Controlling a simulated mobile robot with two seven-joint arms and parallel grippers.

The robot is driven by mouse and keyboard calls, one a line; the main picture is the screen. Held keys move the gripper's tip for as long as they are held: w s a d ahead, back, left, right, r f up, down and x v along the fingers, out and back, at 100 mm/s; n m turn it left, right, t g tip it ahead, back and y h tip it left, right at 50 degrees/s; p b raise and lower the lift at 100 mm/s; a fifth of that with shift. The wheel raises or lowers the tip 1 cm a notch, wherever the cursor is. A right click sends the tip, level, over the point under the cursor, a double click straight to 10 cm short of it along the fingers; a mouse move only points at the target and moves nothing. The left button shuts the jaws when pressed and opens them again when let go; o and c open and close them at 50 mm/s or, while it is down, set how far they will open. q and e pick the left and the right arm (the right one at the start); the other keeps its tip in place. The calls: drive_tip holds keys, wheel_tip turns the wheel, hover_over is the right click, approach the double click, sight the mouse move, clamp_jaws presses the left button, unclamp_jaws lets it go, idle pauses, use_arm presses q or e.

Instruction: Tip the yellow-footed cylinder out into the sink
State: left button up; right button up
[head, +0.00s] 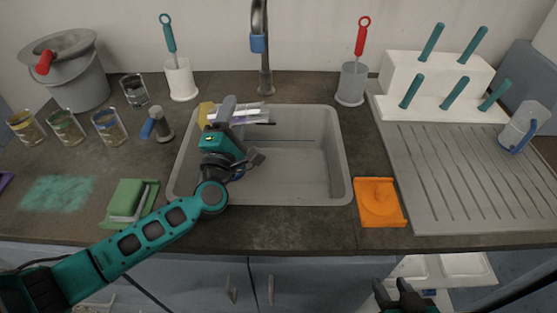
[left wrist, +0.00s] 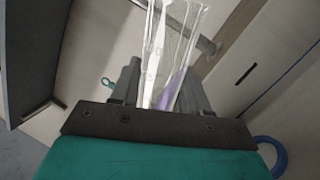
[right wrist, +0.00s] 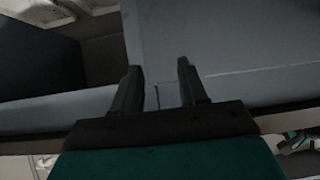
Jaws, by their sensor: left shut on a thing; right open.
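The clear yellow-footed cylinder (head: 252,115) lies almost level over the back left of the sink (head: 347,165). Its yellow foot (head: 204,112) points left and its other end points right. My left gripper (head: 227,112) is shut around the cylinder's body. The left wrist view shows the clear cylinder (left wrist: 175,50) between the fingers (left wrist: 165,90), with a purple tint inside. I cannot tell how much liquid it holds. My right gripper (head: 403,292) is open and empty, low in front of the counter; its spread fingers (right wrist: 158,85) show in the right wrist view.
The faucet (head: 264,60) stands behind the sink, close right of the cylinder. A blue-handled tool (head: 160,125) and several glass jars (head: 108,127) stand left. An orange dish (head: 380,202) and a draining board (head: 460,180) lie right. The sink's right half is clear.

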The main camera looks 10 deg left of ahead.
use_arm(q)
drive_tip(key=shift+d+r, duration=0.15)
drive_tip(key=shift+r, duration=0.1)
use_arm(e)
drive_tip(key=shift+r, duration=0.4)
use_arm(q)
drive_tip(key=shift+d+r+m+h+p, duration=0.25)
drive_tip(key=shift+m+h+p, duration=0.05)
drive_tip(key=shift+m+p, duration=0.45)
use_arm(e)
drive_tip(key=shift+s+d+f, duration=0.1)
drive_tip(key=shift+s+d, duration=0.05)
drive_tip(key=shift+d, duration=0.35)
use_arm(q)
drive_tip(key=shift+d+r+m, duration=0.15)
drive_tip(key=shift+m, duration=0.1)
use_arm(e)
drive_tip(key=shift+r, duration=0.25)
use_arm(q)
drive_tip(key=shift+d+f+m+h+p, duration=0.1)
drive_tip(key=shift+f+m+h+p, duration=0.15)
drive_tip(key=shift+m, duration=0.55)
drive_tip(key=shift+d+f+m+h+p, duration=0.1)
drive_tip(key=shift+m+h+p, duration=0.25)
drive_tip(key=shift+m, duration=0.45)
use_arm(e)
drive_tip(key=shift+s+r, duration=0.1)
drive_tip(key=shift+r, duration=0.2)
